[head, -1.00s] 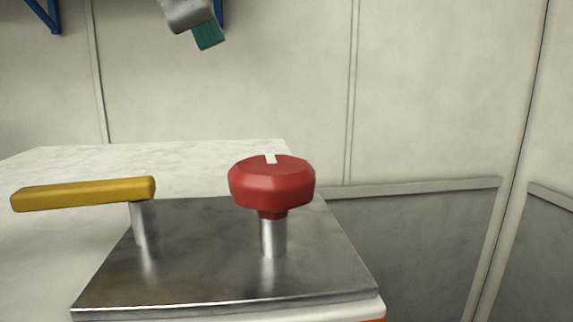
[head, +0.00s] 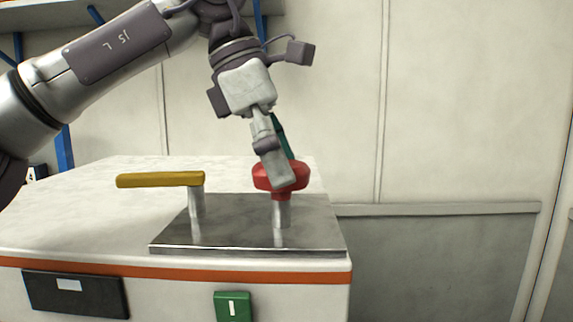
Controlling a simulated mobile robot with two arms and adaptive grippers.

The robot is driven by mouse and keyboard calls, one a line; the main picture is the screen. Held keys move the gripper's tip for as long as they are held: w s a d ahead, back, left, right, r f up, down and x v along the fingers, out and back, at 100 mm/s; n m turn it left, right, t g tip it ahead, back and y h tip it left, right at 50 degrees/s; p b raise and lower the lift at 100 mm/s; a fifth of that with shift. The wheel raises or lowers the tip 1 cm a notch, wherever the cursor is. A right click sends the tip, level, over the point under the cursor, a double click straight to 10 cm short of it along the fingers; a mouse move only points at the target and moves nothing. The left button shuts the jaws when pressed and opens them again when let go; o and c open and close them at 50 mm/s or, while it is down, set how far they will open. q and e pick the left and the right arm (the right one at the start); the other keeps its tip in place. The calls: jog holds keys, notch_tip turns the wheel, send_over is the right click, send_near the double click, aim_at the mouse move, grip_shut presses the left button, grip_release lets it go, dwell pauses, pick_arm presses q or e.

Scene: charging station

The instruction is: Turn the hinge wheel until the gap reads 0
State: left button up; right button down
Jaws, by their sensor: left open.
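A red knob-like wheel (head: 263,179) stands on a short metal post on a steel plate (head: 245,240). My left gripper (head: 282,166) reaches down over it from above. Its grey near finger lies in front of the wheel's right part, and its green-padded far finger shows behind, so the wheel is partly between them. The fingers are open; I cannot tell whether they touch it. The white notch on top of the wheel is hidden. I see no gap reading. My right gripper is not in view.
A yellow lever handle (head: 160,180) on its own post stands to the left on the same plate. The plate lies on a white cabinet (head: 90,215) with an orange stripe. A black panel (head: 75,293) and a green tag marked 1 (head: 233,306) are on its front.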

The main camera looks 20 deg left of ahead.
pick_arm(q)
jog(key=shift+a, duration=0.3)
jog(key=c, duration=0.4)
jog(key=shift+s+d, duration=0.1)
jog(key=shift+s, duration=0.05)
jog(key=c, duration=0.8)
jog(key=shift+o, duration=0.2)
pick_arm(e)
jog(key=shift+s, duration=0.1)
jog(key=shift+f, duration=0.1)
